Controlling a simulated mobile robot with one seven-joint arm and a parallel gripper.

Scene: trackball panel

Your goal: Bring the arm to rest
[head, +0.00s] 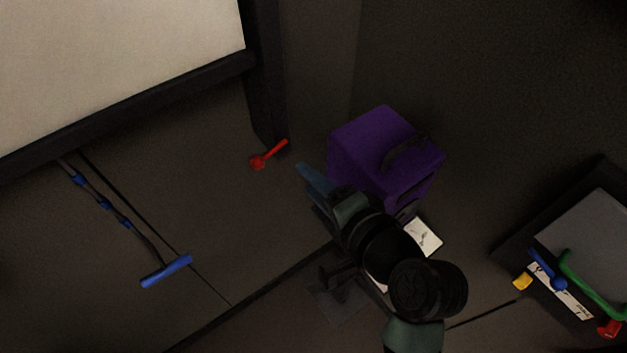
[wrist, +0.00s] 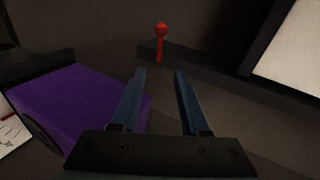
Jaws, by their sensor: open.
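My gripper (head: 305,185) is near the middle of the head view, at the end of my dark arm, just left of a purple box (head: 372,140). In the wrist view the two blue fingers of my gripper (wrist: 160,75) stand apart with nothing between them. The purple box also shows there at lower left (wrist: 75,105), close beside the left finger. A small red lever (head: 268,155) is on the dark panel above and left of my gripper; it also shows beyond the fingertips in the wrist view (wrist: 161,40). My arm hides part of the purple box's lower side.
A blue T-shaped handle (head: 166,270) on a jointed rod is at lower left. A cream board (head: 115,65) in a dark frame is at upper left. A white card (head: 423,236) lies below the box. A grey-topped unit (head: 590,240) with green, blue, yellow and red parts is at right.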

